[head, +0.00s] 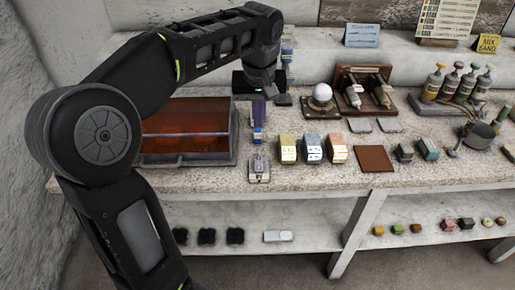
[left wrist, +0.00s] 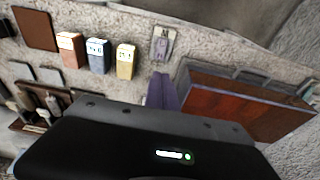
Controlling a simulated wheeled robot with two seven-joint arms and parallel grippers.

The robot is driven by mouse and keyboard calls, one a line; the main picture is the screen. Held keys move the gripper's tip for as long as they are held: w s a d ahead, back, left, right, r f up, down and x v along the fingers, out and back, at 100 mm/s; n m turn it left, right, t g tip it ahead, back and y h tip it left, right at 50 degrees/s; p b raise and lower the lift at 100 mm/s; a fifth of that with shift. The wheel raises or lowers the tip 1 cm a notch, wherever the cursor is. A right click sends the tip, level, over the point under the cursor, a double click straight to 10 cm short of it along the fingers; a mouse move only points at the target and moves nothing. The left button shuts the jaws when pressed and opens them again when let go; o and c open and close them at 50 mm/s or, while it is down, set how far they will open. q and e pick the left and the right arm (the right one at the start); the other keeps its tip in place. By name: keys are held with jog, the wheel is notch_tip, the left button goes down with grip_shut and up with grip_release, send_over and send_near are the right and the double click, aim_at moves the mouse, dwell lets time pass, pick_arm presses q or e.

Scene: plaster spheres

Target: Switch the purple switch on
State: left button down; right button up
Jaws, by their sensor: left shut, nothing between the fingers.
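The purple switch (head: 259,171) is a small grey plate with a purplish lever, lying on the stone counter near its front edge. It also shows in the left wrist view (left wrist: 162,43), at the top middle. Its lever position is too small to tell. My left gripper (head: 257,137) is shut and empty, with purple fingers pointing towards the switch from behind it. In the left wrist view the shut fingers (left wrist: 162,76) end just short of the switch, apart from it in the picture. My right gripper is not in view.
A glass-topped box with red-brown contents (head: 186,126) stands left of the switch. Yellow (head: 287,148), blue (head: 312,149) and pink (head: 337,148) boxes stand close on its right. A white sphere (head: 322,93) sits on a stand behind. A brown square (head: 374,159) lies farther right.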

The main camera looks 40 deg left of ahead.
pick_arm(q)
send_near(258, 157)
jog(key=f, duration=0.4)
jog(key=w+f, duration=0.1)
jog(key=f, duration=0.1)
jog(key=shift+a+f+p, duration=0.3)
jog(key=shift+f+p, duration=0.05)
